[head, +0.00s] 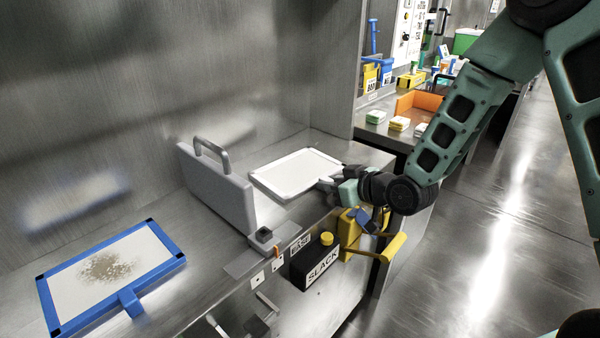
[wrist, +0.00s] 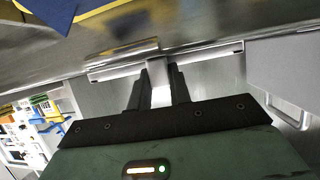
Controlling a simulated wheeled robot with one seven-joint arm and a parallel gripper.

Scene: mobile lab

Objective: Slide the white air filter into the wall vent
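The white air filter (head: 296,172), a flat framed panel with a short tab, is level at the counter's right part in the head view; I cannot tell whether it touches the counter. My gripper (head: 338,184) is at its near right edge. In the wrist view the filter's edge (wrist: 215,52) shows almost edge-on, and the fingers of my gripper (wrist: 160,88) close on both sides of its pale tab. I cannot make out the vent opening for certain; an upright grey panel with a handle (head: 218,188) stands just left of the filter.
A blue-framed filter with a brown dirty patch (head: 150,243) lies at the counter's left. A black box marked SLACK (head: 318,262) and a yellow container (head: 350,232) are at the counter's front. An orange bin (head: 420,103) sits on the back bench. The floor at right is clear.

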